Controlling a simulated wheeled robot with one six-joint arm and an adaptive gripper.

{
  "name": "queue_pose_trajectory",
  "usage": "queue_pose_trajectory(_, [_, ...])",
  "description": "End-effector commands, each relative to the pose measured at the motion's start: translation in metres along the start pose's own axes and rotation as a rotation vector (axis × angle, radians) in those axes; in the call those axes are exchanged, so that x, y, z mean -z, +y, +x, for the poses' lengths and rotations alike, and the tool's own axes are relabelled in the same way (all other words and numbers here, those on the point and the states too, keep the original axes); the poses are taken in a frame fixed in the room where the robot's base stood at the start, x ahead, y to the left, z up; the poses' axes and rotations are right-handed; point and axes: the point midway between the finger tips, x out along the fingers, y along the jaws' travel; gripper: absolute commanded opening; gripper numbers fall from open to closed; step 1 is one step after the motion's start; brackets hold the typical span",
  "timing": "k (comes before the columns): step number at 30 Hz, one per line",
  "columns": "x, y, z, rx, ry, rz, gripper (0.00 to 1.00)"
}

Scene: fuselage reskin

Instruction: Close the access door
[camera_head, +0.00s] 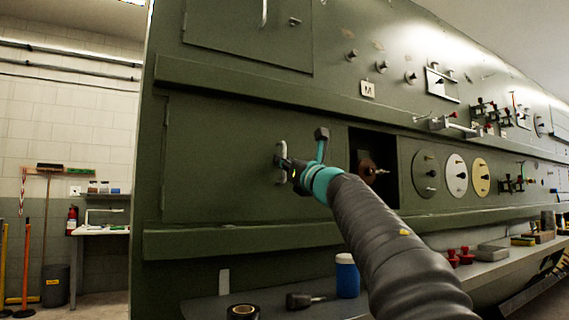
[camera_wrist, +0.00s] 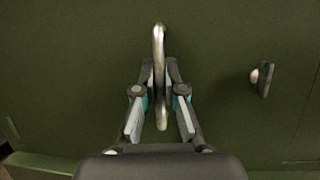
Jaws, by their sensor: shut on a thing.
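The access door (camera_head: 215,150) is a wide dark green panel in the green wall, on the left of the head view. It looks about flush with the wall there; I cannot tell whether a small gap is left. Its silver bar handle (camera_head: 281,163) stands upright near its right side. My gripper (camera_head: 284,163) is at this handle. In the wrist view my gripper (camera_wrist: 160,78) is shut on the handle (camera_wrist: 159,45), one finger on each side. A small turn latch (camera_wrist: 263,78) is on the green surface to the right; in the head view my arm seems to hide it.
Right of the door is a dark open recess (camera_head: 365,150) with a brown round part. Round dials (camera_head: 456,174) and knobs follow. Below, a bench (camera_head: 210,301) holds black tape (camera_head: 243,312) and a blue jar (camera_head: 347,276). A ledge (camera_head: 230,239) runs under the door.

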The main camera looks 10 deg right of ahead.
Motion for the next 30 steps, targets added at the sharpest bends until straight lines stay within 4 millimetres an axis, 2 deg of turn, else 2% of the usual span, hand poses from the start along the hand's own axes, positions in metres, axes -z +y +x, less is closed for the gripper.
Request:
queue_pose_trajectory(4, [0.000,-0.001,0.002,0.004,-0.001,0.002,0.00])
queue_pose_trajectory(6, [0.000,-0.001,0.002,0.004,-0.001,0.002,0.24])
queue_pose_trajectory(8, [0.000,0.000,0.002,0.003,0.000,0.002,0.35])
queue_pose_trajectory(20, [0.000,0.002,-0.002,0.000,-0.001,0.002,0.35])
queue_pose_trajectory(26, [0.000,-0.001,-0.023,0.004,0.001,0.002,0.35])
queue_pose_trajectory(30, [-0.001,-0.001,-0.047,0.005,0.000,0.002,0.35])
